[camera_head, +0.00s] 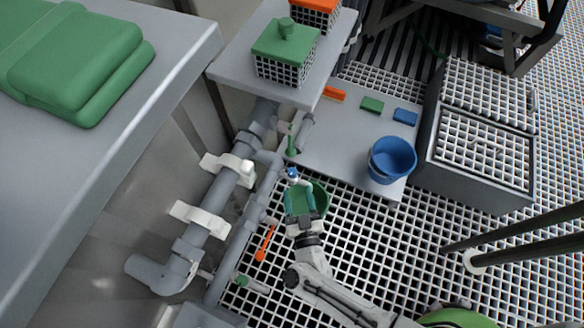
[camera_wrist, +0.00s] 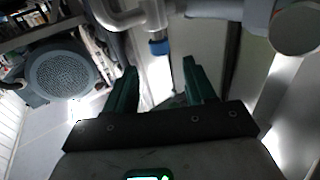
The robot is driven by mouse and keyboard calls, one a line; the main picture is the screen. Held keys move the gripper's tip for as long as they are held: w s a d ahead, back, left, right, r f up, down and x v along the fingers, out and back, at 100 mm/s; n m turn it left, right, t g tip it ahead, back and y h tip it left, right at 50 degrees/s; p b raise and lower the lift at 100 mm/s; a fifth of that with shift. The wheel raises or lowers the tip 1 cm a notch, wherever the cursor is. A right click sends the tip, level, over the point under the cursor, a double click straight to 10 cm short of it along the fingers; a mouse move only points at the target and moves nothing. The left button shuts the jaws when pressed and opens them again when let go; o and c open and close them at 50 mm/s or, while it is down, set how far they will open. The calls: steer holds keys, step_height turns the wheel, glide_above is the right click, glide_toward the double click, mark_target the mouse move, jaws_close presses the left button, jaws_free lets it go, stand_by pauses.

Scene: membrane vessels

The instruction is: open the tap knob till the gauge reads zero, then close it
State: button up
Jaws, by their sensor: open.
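My gripper (camera_head: 299,187) is over the green bucket in the head view, its fingers reaching toward a small blue-and-white part (camera_head: 292,173) by the pipes. I cannot tell for sure that this part is the tap knob. In the wrist view my gripper (camera_wrist: 160,68) is open, its two green fingers apart with nothing between them. A blue piece (camera_wrist: 158,46) on the end of a pale pipe shows just beyond the fingertips, apart from them. No gauge dial can be read in either view.
Grey pipes (camera_head: 222,200) with white clamps run left of my gripper. An orange handle (camera_head: 265,243) is close by. The green bucket (camera_head: 321,199) stands on the grating. A blue bucket (camera_head: 392,158) and grey crate (camera_head: 480,165) are right. A bench (camera_head: 190,50) edges the left.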

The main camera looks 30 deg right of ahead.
mark_target(294, 177)
steer(key=b+x, duration=0.1)
steer(key=x, duration=0.7)
steer(key=shift+f+b, duration=0.1)
steer(key=shift+b, duration=0.25)
steer(key=shift+c, duration=0.5)
steer(key=c, duration=0.8)
